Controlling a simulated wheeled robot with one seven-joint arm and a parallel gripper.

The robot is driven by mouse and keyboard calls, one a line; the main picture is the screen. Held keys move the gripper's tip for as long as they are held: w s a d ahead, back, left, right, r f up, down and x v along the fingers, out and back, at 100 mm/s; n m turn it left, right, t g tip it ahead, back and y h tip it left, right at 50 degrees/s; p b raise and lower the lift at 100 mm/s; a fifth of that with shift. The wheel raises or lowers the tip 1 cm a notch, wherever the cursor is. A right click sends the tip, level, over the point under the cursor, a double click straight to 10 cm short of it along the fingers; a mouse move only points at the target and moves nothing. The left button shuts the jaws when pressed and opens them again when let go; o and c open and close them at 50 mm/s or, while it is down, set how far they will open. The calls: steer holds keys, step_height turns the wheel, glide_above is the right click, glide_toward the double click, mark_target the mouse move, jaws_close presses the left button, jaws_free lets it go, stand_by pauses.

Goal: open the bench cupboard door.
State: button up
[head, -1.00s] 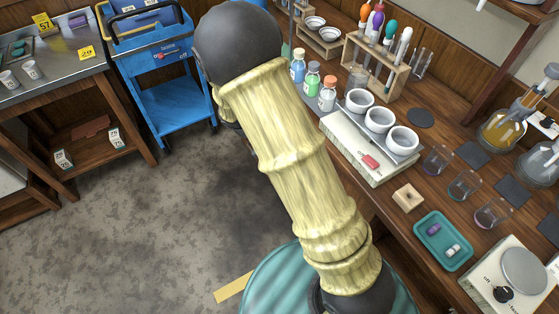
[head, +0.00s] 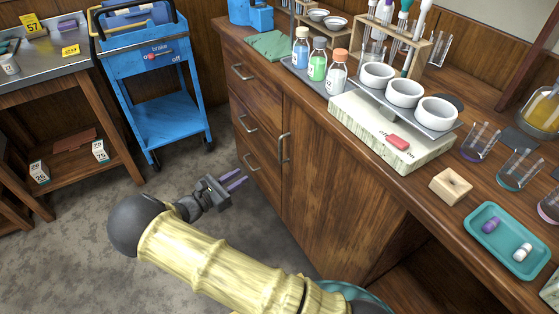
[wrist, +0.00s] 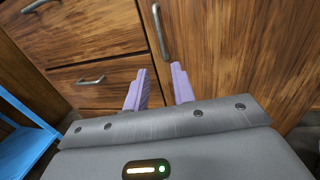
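The bench cupboard door (head: 325,195) is the wide wooden panel right of the drawers, and it is shut. Its upright metal handle (head: 283,148) is near the door's left edge; it also shows in the wrist view (wrist: 160,32). My gripper (head: 238,180) is left of the door and in front of the drawers, pointing toward the bench. In the wrist view its two purple fingers (wrist: 160,80) are apart with nothing between them. The handle lies beyond the fingertips, apart from them.
Several drawers with metal pulls (head: 242,72) are left of the door. A blue cart (head: 165,105) stands left of the bench, with floor between. The benchtop carries bottles, white bowls on a heating unit (head: 385,130) and a teal tray (head: 508,258).

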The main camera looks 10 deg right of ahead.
mark_target(280, 162)
steer(key=shift+r, duration=0.1)
steer(key=shift+d, duration=0.1)
steer(key=b+x, duration=0.3)
steer(key=x, duration=1.4)
steer(key=shift+w+d, duration=0.15)
steer(key=shift+w, duration=0.05)
steer(key=shift+s+a, duration=0.1)
steer(key=shift+a, duration=0.2)
steer(key=shift+d, duration=0.35)
jaws_close()
